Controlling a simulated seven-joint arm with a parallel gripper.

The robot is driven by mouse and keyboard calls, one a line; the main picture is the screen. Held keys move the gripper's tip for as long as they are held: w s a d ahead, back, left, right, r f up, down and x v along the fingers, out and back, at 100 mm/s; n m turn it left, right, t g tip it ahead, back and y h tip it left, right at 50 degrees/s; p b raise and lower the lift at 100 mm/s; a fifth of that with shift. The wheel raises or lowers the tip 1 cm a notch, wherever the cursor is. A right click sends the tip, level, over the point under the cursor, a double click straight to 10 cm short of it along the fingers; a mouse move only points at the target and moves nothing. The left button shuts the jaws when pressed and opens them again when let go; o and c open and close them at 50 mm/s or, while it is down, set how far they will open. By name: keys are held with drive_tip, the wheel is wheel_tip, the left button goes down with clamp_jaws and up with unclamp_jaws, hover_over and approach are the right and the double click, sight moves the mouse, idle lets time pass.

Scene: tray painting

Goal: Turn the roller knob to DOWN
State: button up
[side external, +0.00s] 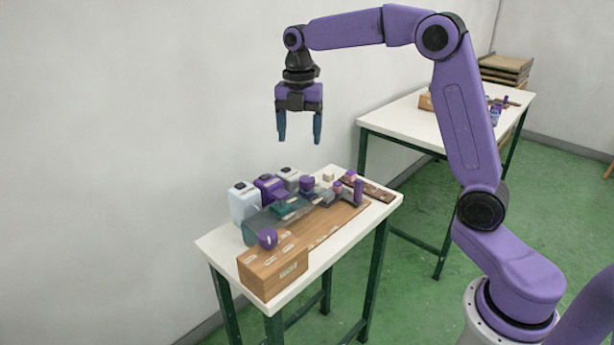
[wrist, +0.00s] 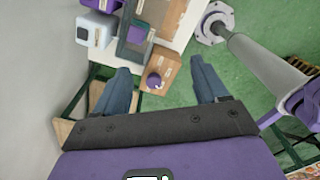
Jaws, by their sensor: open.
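A round purple knob (side external: 268,238) with a pale mark sits on a wooden box (side external: 272,270) at the near end of the white table. The knob (wrist: 154,80) also shows between my fingers in the wrist view, on the wooden box (wrist: 172,66). I cannot read the labels around it or tell which way the mark points. My gripper (side external: 299,138) is open and empty, pointing down, high above the table and well clear of the knob. Its two blue fingers (wrist: 159,75) are spread wide in the wrist view.
Light and purple containers (side external: 244,203) stand along the table's wall side. A clear tray-like part (side external: 262,222) and a wooden board (side external: 338,220) lie beside them. A purple upright post (side external: 358,190) stands near the far end. A second white table (side external: 400,122) stands behind.

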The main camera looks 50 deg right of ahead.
sight(307, 178)
drive_tip(key=w+d+n, duration=0.3)
drive_tip(key=w+d, duration=0.2)
drive_tip(key=d, duration=0.2)
drive_tip(key=f, duration=1.7)
drive_tip(key=shift+s+d, duration=0.2)
drive_tip(key=shift+c, duration=0.4)
drive_tip(key=c, duration=1)
